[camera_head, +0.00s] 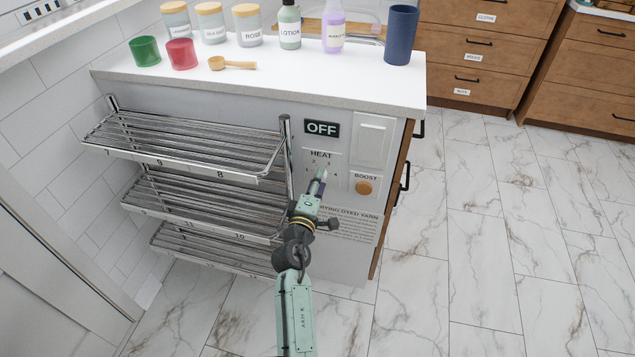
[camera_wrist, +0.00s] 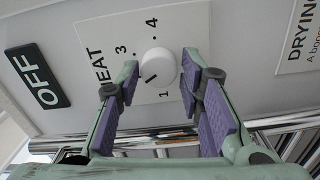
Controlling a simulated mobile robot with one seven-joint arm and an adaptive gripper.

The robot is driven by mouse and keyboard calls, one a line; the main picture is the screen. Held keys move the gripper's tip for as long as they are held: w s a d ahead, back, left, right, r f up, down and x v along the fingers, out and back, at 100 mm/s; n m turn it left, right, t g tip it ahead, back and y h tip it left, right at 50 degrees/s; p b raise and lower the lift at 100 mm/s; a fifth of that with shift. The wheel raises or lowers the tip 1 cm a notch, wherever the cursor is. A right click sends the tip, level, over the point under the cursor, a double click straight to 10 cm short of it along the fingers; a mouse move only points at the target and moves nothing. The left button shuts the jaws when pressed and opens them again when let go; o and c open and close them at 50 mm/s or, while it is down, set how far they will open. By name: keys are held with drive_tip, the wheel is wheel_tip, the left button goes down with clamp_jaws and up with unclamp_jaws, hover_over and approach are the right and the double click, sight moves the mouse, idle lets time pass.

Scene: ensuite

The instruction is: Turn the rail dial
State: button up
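The rail dial (camera_wrist: 158,67) is a round white knob on the HEAT plate (camera_wrist: 180,28), with a dark pointer mark toward the lower left in the wrist view. The numbers 1, 3 and 4 are readable there; the 2 is hidden behind a finger. My gripper (camera_wrist: 160,78) is open, with one purple-padded finger on each side of the dial. I cannot tell whether either finger touches it. In the head view my gripper (camera_head: 319,178) is in front of the HEAT plate (camera_head: 315,157) and covers the dial.
An OFF sign (camera_head: 322,128), a white rocker switch (camera_head: 373,140) and an orange BOOST button (camera_head: 364,188) surround the dial on the panel. Chrome rail shelves (camera_head: 175,145) stand left of it. Jars, bottles and cups stand on the countertop (camera_head: 290,80) above. Floor at right is clear.

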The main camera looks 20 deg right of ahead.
drive_tip(key=shift+o, duration=1.3)
drive_tip(key=v, duration=0.7)
drive_tip(key=shift+s+a, duration=0.15)
drive_tip(key=shift+s, duration=0.05)
